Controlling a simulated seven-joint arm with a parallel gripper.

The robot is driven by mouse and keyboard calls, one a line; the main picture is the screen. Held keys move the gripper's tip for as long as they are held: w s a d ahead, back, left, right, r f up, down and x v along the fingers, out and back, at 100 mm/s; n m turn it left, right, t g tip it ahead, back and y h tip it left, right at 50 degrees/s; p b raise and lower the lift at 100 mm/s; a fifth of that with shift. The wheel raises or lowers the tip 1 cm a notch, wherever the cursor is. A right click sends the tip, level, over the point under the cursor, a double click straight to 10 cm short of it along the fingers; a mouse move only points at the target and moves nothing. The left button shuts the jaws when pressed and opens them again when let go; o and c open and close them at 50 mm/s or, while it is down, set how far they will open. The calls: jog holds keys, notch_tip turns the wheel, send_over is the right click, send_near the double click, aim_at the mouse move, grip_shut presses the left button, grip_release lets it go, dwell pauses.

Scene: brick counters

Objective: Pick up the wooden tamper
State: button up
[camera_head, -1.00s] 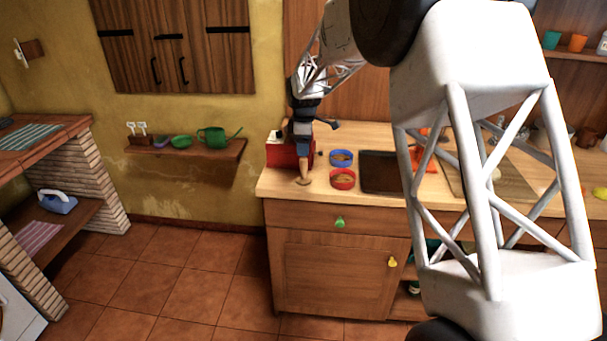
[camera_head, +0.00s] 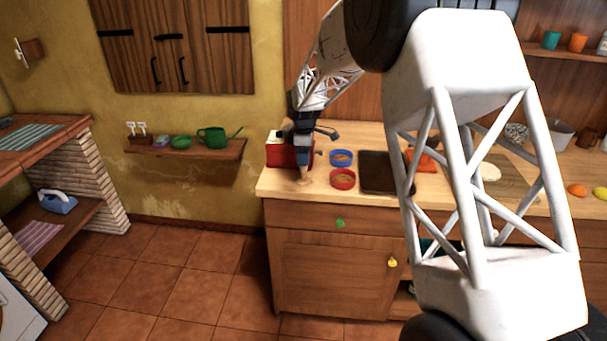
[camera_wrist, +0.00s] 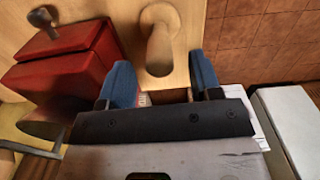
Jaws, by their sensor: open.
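The wooden tamper (camera_wrist: 159,42) stands on the wooden counter in the wrist view, its handle pointing toward the camera. In the head view only its lower part (camera_head: 305,181) shows beneath my gripper (camera_head: 303,154), near the counter's left front edge. In the wrist view my gripper (camera_wrist: 161,74) is open, with one blue finger on each side of the tamper's handle end. The handle lies in line with the gap and no finger visibly touches it. How deep it sits between the fingers I cannot tell.
A red box-shaped grinder (camera_wrist: 70,60) with a knob stands close to the left finger; it also shows in the head view (camera_head: 279,154). A blue bowl (camera_head: 341,158) and a red bowl (camera_head: 343,179) sit right of the tamper, beside a dark tray (camera_head: 380,173).

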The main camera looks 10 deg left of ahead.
aim_at(304, 170)
jog(key=shift+f, duration=1.95)
grip_shut()
